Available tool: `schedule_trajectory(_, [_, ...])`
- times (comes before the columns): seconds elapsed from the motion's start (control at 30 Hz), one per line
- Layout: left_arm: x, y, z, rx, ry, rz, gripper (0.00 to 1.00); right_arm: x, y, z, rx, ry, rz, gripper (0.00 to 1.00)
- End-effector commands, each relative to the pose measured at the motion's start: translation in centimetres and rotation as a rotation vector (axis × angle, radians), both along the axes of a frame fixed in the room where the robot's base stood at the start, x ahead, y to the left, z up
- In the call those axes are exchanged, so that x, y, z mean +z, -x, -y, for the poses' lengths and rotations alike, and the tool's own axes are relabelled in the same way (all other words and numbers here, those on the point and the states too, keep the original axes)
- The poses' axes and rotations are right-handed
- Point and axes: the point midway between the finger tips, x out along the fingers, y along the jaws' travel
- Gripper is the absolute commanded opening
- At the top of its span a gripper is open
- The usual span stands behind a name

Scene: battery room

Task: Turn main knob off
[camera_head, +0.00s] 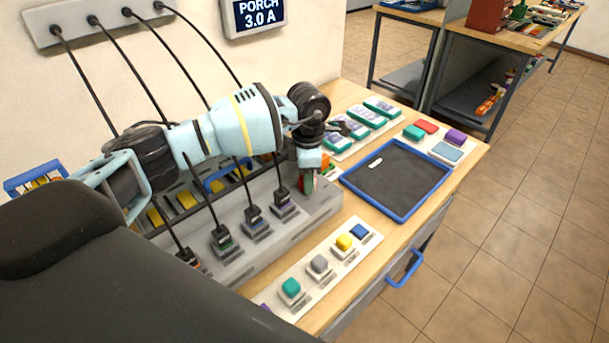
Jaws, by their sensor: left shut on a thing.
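My left arm reaches across from the left, and its gripper (309,177) points down at the right end of the long grey panel (277,240). The gripper is shut on the main knob (303,185), which is mostly hidden by the fingers. Only small red and green patches show there. How far the knob is turned cannot be told. My right gripper is not in view.
Black cables run from the wall plate (60,22) to plugs in the panel. A wall display (259,14) reads "PORCH 3.0 A". A strip of coloured buttons (313,283) lies in front. A blue-rimmed dark tray (405,216) and teal-edged blocks (382,107) stand to the right.

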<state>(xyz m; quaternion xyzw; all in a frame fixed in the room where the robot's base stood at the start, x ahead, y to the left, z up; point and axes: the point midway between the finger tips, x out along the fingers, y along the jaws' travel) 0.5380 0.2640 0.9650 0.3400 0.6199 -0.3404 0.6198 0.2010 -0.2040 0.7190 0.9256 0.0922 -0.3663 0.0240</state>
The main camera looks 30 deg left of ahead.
Motion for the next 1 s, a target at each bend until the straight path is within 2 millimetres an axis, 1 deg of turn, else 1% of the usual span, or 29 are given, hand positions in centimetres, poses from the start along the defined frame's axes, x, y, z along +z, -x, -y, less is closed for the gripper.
schedule_trajectory(0.03, [0.47,-0.04,0.03,0.044,0.001,0.006,0.19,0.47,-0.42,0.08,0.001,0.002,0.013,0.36])
schedule_trajectory(0.5, [0.14,-0.04,0.02,0.457,0.0,0.003,0.19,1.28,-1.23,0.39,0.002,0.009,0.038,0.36])
schedule_trajectory(0.73, [0.08,-0.04,0.01,0.593,0.0,0.001,0.19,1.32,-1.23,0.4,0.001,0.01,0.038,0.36])
schedule_trajectory(1.0, [0.08,-0.04,0.0,0.67,0.0,0.002,0.19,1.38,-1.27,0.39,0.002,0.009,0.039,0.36])
